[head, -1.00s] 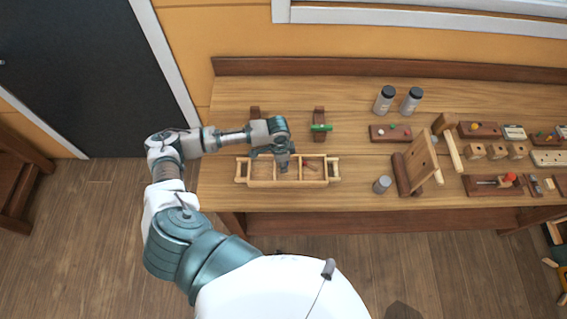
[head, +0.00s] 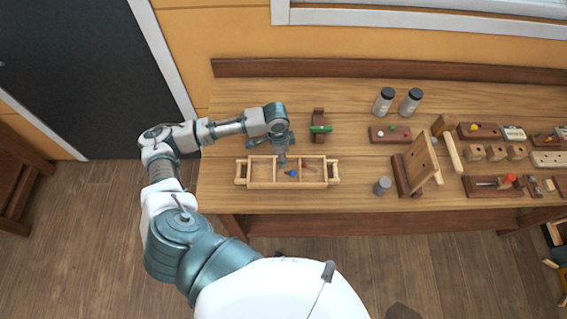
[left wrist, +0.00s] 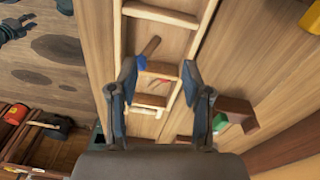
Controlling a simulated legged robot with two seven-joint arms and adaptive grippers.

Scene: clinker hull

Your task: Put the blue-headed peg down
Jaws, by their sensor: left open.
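The blue-headed peg (head: 291,173) lies in the middle compartment of a long wooden tray (head: 262,187). In the left wrist view its blue head (left wrist: 140,63) is close to a divider and its brown shaft lies on the compartment floor. My left gripper (head: 282,160) is open and empty, just above the tray's back side, apart from the peg. In the left wrist view the open fingers (left wrist: 160,72) stand either side of the tray, the blue head close to the left fingertip in the picture. My right gripper is not in view.
A red piece (head: 308,167) lies in the tray's right compartment. A wooden block with a green part (head: 320,128) stands behind the tray. A grey cylinder (head: 382,185) and a tilted board (head: 421,164) stand to the right. The bench left of the tray is clear.

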